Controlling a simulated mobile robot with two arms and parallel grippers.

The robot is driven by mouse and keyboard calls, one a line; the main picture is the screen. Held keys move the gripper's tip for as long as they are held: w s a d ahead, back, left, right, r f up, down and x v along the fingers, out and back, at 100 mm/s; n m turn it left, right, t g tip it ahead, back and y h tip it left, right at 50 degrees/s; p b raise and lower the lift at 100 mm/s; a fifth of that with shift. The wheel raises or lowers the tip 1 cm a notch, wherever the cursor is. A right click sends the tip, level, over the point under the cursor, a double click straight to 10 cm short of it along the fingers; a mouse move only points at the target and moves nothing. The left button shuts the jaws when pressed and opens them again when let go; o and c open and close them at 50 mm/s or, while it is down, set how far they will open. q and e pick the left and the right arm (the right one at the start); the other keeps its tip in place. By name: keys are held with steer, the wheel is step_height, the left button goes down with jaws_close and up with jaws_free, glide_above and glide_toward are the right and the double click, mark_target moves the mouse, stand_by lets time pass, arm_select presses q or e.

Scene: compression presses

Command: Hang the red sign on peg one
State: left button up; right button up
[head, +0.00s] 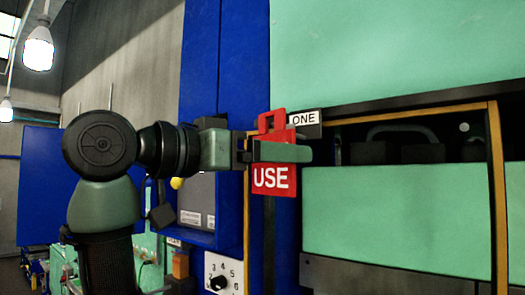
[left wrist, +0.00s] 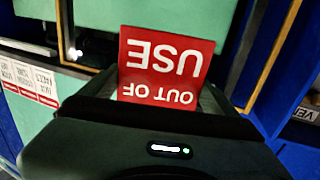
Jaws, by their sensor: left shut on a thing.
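The red sign (head: 272,178) with white lettering is upright in the head view, in front of the blue post. Its top has a loop with an opening. My left gripper (head: 283,152) comes in from the left and is shut on the sign across its middle. In the left wrist view the red sign (left wrist: 165,62) appears upside down and reads "OUT OF USE". A white label "ONE" (head: 304,119) is just right of the sign's top. The peg itself is hidden, and I cannot tell whether the loop touches it. My right gripper is not in view.
A yellow-edged frame (head: 496,190) surrounds the press opening with a green panel (head: 385,215) on the right. A numbered dial (head: 222,277) is below the sign. A grey box (head: 197,208) is behind my arm. Several white-and-red cards (left wrist: 28,82) show in the left wrist view.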

mark_target(270, 166)
arm_select(q)
steer(key=shift+w+d+f, duration=0.35)
steer(key=shift+w+d, duration=0.15)
steer(key=shift+w, duration=0.2)
steer(key=shift+w+d+f, duration=0.35)
steer(key=shift+w+d, duration=0.1)
steer(key=shift+w, duration=0.2)
steer(key=o, duration=1.3)
